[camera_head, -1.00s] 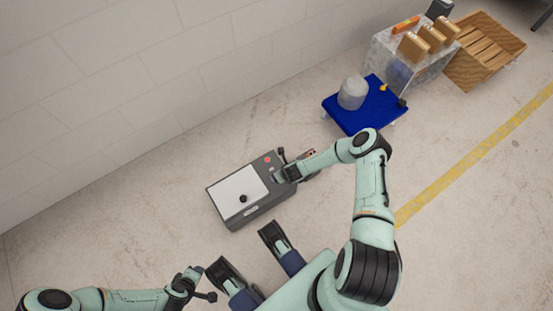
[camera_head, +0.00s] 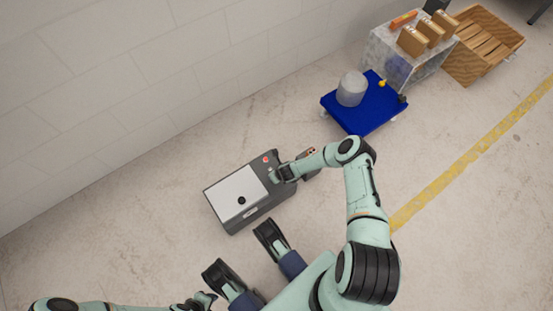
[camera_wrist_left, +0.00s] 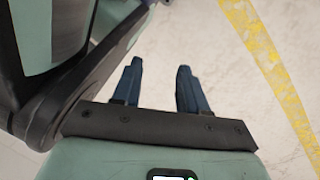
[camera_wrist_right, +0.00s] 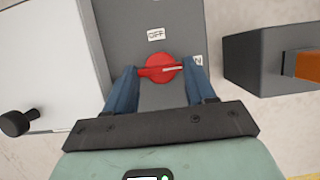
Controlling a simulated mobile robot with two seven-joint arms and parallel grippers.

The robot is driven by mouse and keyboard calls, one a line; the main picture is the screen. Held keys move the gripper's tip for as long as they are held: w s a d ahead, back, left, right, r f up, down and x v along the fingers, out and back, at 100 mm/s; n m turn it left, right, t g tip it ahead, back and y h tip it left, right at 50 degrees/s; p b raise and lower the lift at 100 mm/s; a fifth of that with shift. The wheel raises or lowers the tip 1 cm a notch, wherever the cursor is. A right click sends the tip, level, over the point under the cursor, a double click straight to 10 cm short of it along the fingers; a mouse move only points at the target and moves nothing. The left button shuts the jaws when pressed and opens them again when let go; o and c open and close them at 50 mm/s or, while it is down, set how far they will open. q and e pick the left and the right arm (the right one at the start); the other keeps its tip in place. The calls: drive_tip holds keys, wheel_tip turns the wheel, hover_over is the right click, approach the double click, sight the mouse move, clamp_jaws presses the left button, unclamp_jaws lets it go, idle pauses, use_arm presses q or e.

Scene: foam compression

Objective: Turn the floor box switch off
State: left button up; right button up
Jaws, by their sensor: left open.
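The floor box (camera_head: 234,194) is a grey case with a white panel and black knob, lying on the floor near the wall. Its red rotary switch (camera_wrist_right: 160,68) shows in the right wrist view, below an "OFF" label (camera_wrist_right: 156,34). A pale line on the switch points right, toward another partly hidden label. My right gripper (camera_head: 272,175) is over the far end of the box; in the right wrist view its fingers flank the switch, one on each side. Whether they press on it is unclear. My left gripper (camera_head: 208,298) is open and empty, low at the left; its fingers (camera_wrist_left: 160,66) show over floor.
A small dark box (camera_wrist_right: 268,62) with an orange part stands right beside the floor box. A blue cart (camera_head: 376,112) carrying a grey cylinder (camera_head: 352,88) stands farther back, with a grey block (camera_head: 400,62) and wooden crate (camera_head: 490,50) beyond. The floor right of the yellow line is clear.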

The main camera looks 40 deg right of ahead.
drive_tip(key=c, duration=0.4)
drive_tip(key=shift+o, duration=0.2)
